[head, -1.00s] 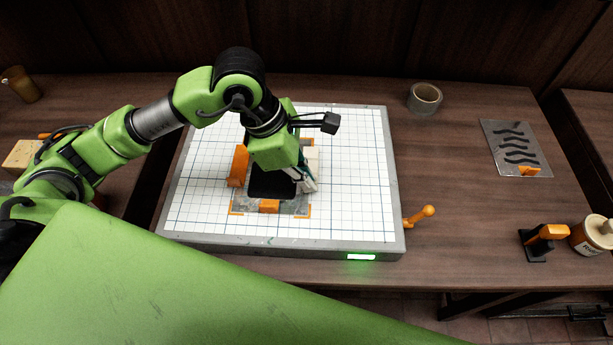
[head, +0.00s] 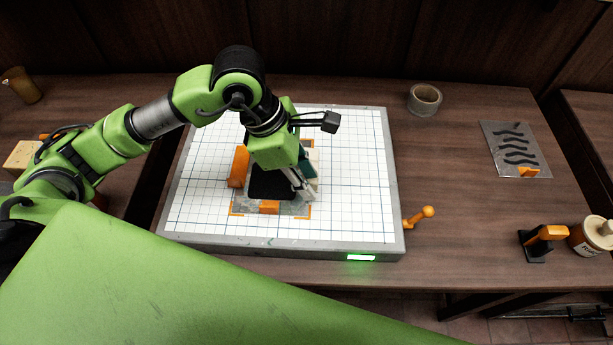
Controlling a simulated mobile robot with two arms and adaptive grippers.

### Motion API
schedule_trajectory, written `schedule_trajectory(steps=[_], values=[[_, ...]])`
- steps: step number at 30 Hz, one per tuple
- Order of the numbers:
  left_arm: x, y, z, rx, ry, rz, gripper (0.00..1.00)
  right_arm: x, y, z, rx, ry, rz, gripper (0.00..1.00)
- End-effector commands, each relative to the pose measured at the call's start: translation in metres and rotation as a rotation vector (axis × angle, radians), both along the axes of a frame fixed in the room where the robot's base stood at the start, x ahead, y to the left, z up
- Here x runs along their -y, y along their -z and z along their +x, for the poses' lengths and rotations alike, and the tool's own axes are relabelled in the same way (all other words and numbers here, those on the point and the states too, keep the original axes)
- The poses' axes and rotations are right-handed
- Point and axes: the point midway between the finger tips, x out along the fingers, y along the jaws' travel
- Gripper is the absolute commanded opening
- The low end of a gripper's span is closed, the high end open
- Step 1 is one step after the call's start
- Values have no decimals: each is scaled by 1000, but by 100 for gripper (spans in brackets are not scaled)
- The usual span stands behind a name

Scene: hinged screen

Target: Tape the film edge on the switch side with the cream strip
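My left gripper (head: 303,183) points down over the right part of a greyish sheet (head: 240,208), apparently the film, on a white gridded board. Its fingers are partly hidden by its own wrist, so their opening is unclear. A pale piece shows by the fingertips, but I cannot tell cream strip from finger. A black rectangle (head: 268,186) lies below the wrist, between an orange block (head: 239,166) at left and an orange tab (head: 269,207) in front. The orange lever switch (head: 422,215) sticks out from the board's right side. My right gripper is not in view.
The gridded board (head: 355,190) has a grey frame and a lit green indicator (head: 361,257) in front. A tape roll (head: 424,98), a clear sheet with dark wavy strips (head: 515,148), an orange-and-black tool (head: 541,241) and a jar (head: 591,236) stand right. The board's right half is clear.

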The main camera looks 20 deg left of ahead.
Motion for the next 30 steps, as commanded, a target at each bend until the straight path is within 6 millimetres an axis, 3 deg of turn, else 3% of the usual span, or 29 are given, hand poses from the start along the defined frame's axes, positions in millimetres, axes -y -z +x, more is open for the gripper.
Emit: schedule_trajectory(steps=[21, 30], values=[[0, -60, 0, 2, 0, 0, 26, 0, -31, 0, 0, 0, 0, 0], [0, -65, 0, 0, 0, -1, 26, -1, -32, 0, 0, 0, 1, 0]])
